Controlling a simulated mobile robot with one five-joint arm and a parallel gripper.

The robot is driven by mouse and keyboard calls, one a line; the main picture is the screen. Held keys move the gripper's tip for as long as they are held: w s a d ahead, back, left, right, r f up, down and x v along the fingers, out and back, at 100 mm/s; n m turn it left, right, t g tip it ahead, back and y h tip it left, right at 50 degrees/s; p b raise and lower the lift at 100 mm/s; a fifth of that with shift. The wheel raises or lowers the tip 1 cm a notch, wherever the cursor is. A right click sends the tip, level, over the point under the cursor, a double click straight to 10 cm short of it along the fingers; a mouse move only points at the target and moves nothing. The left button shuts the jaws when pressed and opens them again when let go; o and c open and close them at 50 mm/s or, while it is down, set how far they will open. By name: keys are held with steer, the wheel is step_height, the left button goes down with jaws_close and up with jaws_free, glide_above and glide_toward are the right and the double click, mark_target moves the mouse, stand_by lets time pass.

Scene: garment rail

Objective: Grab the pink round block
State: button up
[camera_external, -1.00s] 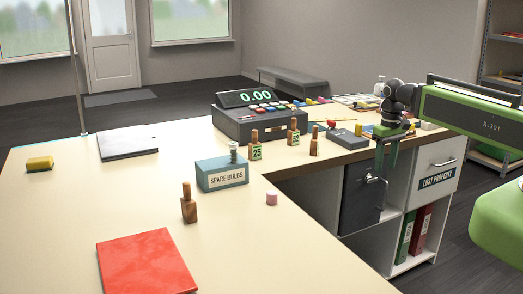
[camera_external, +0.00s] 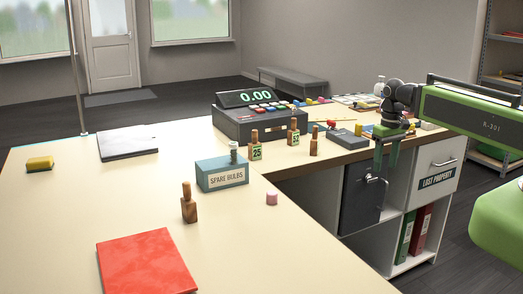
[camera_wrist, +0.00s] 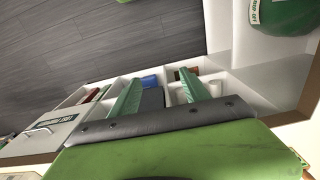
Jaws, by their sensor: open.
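The pink round block (camera_external: 271,198) stands on the cream counter top in the external view, near the counter's inner edge and to the right of the spare bulbs box. My gripper (camera_external: 385,166) hangs pointing down at the right, in front of the cabinet side and well apart from the block. Its two green fingers are open with nothing between them. In the wrist view the fingers (camera_wrist: 160,78) are spread over the cabinet shelves and dark floor. The pink block does not show in the wrist view.
The spare bulbs box (camera_external: 222,174) and a brown wooden bottle-shaped piece (camera_external: 188,205) stand left of the block. A red book (camera_external: 147,262) lies in front. A cash register (camera_external: 258,122) and numbered pieces stand behind. The counter edge (camera_external: 330,238) runs right of the block.

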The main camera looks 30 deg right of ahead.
steer(key=w+a+r+m+p, duration=0.2)
steer(key=w+m, duration=0.2)
steer(key=w, duration=0.2)
step_height(320, 180, up, 13)
steer(key=n+p, duration=0.3)
steer(key=p, duration=1)
glide_above(272, 192)
steer(key=f+b, duration=1.3)
steer(key=shift+s+a, duration=0.15)
steer(key=shift+a, duration=0.05)
steer(key=f+b, duration=0.5)
steer(key=shift+w+d+f, duration=0.1)
steer(key=shift+w+d, duration=0.05)
steer(key=shift+w, duration=0.05)
steer(key=shift+r, duration=0.2)
jaws_close()
